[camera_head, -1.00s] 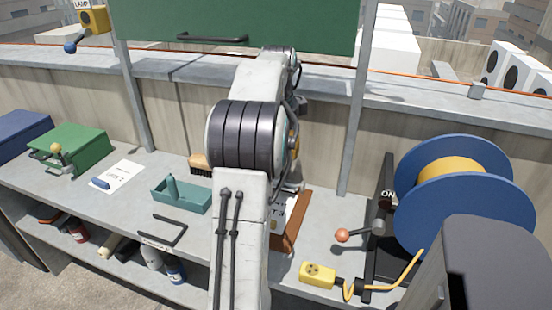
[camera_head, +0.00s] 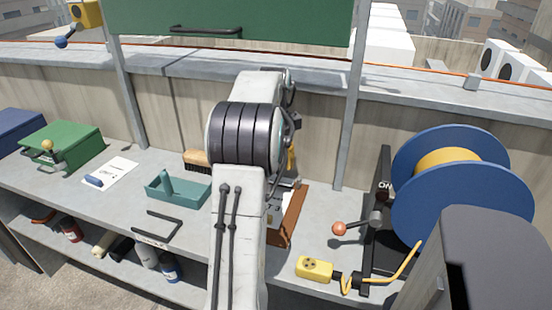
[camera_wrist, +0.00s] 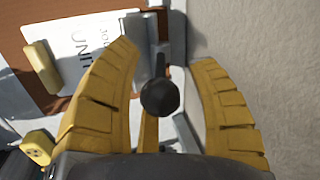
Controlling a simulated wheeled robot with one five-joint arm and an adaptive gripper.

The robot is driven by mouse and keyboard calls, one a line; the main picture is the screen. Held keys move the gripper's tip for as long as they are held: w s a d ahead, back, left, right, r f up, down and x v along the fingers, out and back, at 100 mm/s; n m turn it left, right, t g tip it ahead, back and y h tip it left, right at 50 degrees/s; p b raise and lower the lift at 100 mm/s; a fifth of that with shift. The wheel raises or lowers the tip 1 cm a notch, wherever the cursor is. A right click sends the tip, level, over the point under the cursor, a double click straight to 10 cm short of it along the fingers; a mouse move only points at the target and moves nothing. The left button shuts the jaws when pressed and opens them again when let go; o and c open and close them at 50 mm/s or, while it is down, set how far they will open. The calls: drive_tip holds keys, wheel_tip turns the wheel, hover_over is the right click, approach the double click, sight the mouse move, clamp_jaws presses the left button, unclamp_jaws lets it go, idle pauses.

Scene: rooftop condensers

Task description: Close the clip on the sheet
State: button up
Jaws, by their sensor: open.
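A white sheet (camera_wrist: 85,40) with large dark letters lies on a brown board (camera_wrist: 20,62), which also shows in the head view (camera_head: 293,218), partly behind my arm. A grey metal clip (camera_wrist: 136,32) is at the sheet's edge in the wrist view. A short lever with a black ball knob (camera_wrist: 158,97) stands there between my fingers. My gripper (camera_wrist: 165,56) is open, its yellow fingers on either side of the lever with space around the knob. I cannot tell how far the clip is open. In the head view my arm hides most of the clip and gripper.
A yellow socket box (camera_head: 314,269) and a cable reel (camera_head: 450,185) with a red-knobbed lever (camera_head: 340,229) stand right of the board. A teal tray (camera_head: 180,194) and a brush (camera_head: 196,160) are to the left.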

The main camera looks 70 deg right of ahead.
drive_tip(key=shift+c, duration=0.5)
clamp_jaws()
